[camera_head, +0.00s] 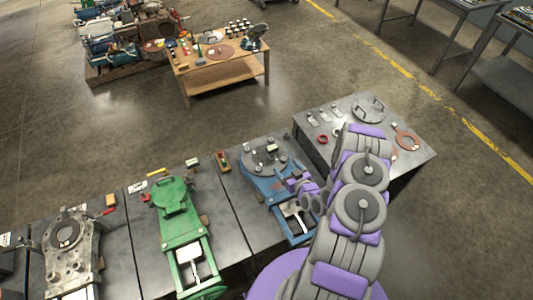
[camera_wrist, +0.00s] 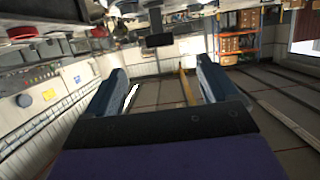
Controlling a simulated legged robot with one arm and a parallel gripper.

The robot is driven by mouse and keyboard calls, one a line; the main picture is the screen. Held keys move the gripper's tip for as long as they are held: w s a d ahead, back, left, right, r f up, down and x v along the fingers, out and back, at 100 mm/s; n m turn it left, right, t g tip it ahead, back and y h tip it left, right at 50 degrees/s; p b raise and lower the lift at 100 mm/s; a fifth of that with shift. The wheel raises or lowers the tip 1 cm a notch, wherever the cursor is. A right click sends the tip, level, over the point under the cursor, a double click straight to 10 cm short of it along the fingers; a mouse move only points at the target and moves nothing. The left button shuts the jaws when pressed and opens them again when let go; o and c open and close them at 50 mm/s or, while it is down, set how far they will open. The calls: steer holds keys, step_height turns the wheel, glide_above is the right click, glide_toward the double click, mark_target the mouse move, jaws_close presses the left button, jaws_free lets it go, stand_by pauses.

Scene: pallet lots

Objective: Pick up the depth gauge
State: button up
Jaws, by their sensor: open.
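I cannot pick out the depth gauge with certainty in either view. Several small grey metal tools (camera_head: 324,116) lie along the left side of the right-hand metal table (camera_head: 415,156), too small to name. My gripper (camera_wrist: 162,75) is open and empty in the wrist view, its two dark blue fingers spread apart with the room showing between them. In the head view my folded purple and grey arm covers part of the right-hand table's front, and its end is beside the blue machine vise (camera_head: 262,183).
A green vise (camera_head: 177,220) and a grey machine fixture (camera_head: 70,240) stand on the dark benches to the left. Red rings and a round plate (camera_head: 369,110) lie on the right-hand table. A wooden table (camera_head: 222,76) with tools stands behind. Open floor (camera_head: 130,130) lies between.

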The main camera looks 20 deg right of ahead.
mark_target(271, 147)
steer(key=b+x, duration=0.1)
steer(key=x, duration=1.1)
steer(key=shift+w, duration=0.1)
steer(key=b+x, duration=0.1)
steer(key=x, duration=0.3)
steer(key=shift+w+f, duration=0.15)
steer(key=shift+f, duration=0.05)
steer(key=shift+w+d, duration=0.15)
steer(key=shift+w, duration=0.25)
steer(key=c, duration=1.5)
steer(key=shift+r, duration=0.1)
